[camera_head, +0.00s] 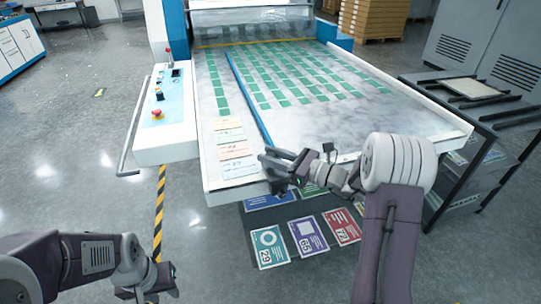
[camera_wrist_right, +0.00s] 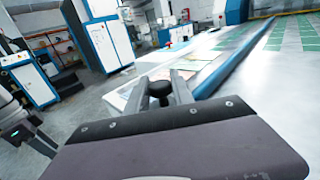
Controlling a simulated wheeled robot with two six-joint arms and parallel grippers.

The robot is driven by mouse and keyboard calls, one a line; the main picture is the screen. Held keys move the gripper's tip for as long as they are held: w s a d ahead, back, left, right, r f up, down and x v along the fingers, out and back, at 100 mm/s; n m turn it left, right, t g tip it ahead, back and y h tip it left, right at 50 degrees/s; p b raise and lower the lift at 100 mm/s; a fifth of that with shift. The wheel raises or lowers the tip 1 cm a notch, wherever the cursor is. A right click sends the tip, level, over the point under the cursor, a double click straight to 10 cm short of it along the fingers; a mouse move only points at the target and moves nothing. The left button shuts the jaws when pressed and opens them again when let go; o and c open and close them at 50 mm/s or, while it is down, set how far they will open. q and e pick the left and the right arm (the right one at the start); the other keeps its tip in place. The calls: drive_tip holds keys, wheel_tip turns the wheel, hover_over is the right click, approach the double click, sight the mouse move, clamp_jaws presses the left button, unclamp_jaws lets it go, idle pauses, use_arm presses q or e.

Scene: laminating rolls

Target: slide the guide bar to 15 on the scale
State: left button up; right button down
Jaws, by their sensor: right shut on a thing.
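The guide bar (camera_head: 247,98) is a long blue strip running front to back over the marbled table; it also shows in the right wrist view (camera_wrist_right: 226,66). My right gripper (camera_head: 272,160) is at the bar's near end, by the table's front edge. In the right wrist view a black knob (camera_wrist_right: 159,89) sits between the two fingers of this gripper (camera_wrist_right: 168,86), which is shut on it. I cannot make out scale numbers in either view. My left gripper (camera_head: 160,284) hangs at the lower left, away from the table; its jaw opening is unclear.
Coloured paper strips (camera_head: 231,146) with writing lie left of the bar's near end. Green cards in rows (camera_head: 300,80) lie right of it. A control panel (camera_head: 158,112) with red buttons stands at left. Printed sheets (camera_head: 306,236) lie below the front edge.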

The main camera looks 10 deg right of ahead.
idle(0.8)
